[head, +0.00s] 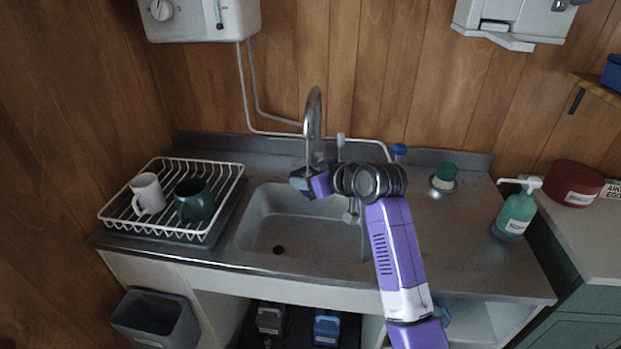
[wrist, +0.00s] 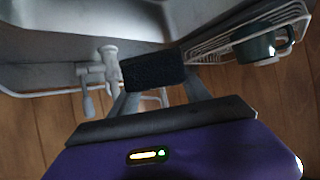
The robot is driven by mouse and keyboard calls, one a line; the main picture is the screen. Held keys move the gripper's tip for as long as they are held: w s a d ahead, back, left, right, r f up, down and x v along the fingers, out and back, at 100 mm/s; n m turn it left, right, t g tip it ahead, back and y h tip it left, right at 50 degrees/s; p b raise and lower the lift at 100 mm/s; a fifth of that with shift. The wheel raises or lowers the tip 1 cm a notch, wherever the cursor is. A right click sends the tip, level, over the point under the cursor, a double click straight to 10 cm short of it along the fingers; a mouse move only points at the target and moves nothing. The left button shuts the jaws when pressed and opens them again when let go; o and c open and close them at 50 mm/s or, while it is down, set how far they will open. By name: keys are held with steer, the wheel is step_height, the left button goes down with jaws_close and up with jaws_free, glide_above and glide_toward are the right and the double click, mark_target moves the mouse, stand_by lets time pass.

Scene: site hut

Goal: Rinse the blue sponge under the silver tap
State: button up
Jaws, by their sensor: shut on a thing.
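My gripper (head: 307,182) is shut on a small dark block, which I take to be the blue sponge (wrist: 153,72); it looks almost black in the wrist view. In the head view the sponge (head: 299,183) shows dark blue-grey at the gripper's end, over the back of the sink basin. The silver tap (head: 314,105) arches up behind the sink, and its spout comes down just above the sponge. A thin pale line runs between spout and sponge; I cannot tell whether it is water. In the wrist view pale tap fittings (wrist: 108,62) show beside the sponge.
The grey sink (head: 255,225) has a dark drain. A white dish rack (head: 225,190) with a white mug (head: 146,193) and a dark green mug (head: 193,201) stands left. A green soap bottle (head: 516,212) stands right.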

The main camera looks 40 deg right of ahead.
steer(key=shift+d, duration=0.1)
stand_by(0.3)
steer(key=shift+d, duration=0.5)
steer(key=shift+a, duration=0.15)
steer(key=shift+a+p, duration=0.45)
steer(key=shift+d, duration=0.25)
steer(key=shift+d, duration=0.35)
steer(key=shift+s, duration=0.2)
steer(key=s+p, duration=0.2)
steer(key=s, duration=0.5)
steer(key=shift+s+a+p, duration=0.3)
steer(key=shift+s+p, duration=0.1)
stand_by(1.3)
